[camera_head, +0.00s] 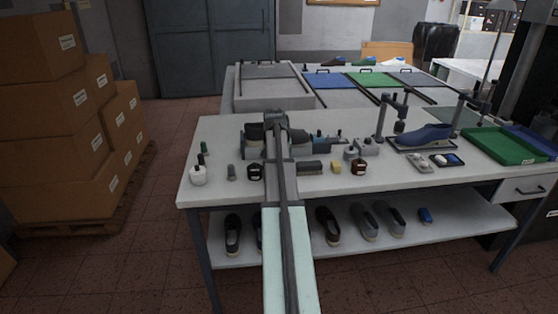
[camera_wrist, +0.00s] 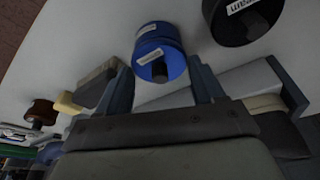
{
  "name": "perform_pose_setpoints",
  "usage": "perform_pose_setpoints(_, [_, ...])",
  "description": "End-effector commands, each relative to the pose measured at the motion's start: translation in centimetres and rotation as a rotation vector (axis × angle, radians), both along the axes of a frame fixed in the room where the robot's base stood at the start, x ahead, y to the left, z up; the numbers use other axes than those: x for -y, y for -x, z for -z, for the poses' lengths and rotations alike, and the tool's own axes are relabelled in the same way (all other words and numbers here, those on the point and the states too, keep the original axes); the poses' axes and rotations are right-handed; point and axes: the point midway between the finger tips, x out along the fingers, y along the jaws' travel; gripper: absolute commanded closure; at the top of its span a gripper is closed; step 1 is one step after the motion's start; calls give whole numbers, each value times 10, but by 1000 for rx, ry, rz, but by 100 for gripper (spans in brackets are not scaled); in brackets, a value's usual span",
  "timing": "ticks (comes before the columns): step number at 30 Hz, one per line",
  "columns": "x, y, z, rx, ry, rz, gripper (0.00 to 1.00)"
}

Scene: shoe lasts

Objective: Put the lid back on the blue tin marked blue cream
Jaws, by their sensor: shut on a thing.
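In the wrist view, the blue tin (camera_wrist: 152,30) stands on the white tabletop, with a pale label on its side. A blue lid (camera_wrist: 170,69) with a dark knob and a pale label sits between the fingers of my gripper (camera_wrist: 160,82). The fingers are shut on the lid's sides. The lid overlaps the tin in this view. I cannot tell whether it rests on the tin or is held just above it. In the head view my own arm hides the tin, the lid and the fingertips.
A black jar (camera_head: 254,173) stands close on one side of the tin. A brush (camera_head: 311,168), a yellow block (camera_head: 336,167) and a brown jar (camera_head: 358,169) line the other side. A blue shoe on a stand (camera_head: 424,137) and a green tray (camera_head: 500,146) are at the right.

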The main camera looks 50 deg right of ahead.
Motion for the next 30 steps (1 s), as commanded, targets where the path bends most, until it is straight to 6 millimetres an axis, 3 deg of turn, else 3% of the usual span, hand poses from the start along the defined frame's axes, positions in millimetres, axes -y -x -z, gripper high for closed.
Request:
perform_pose_setpoints(27, [0,0,2,0,0,0,62])
perform_pose_setpoints(28, [0,0,2,0,0,0,31])
perform_pose_setpoints(30, [0,0,2,0,0,0,24])
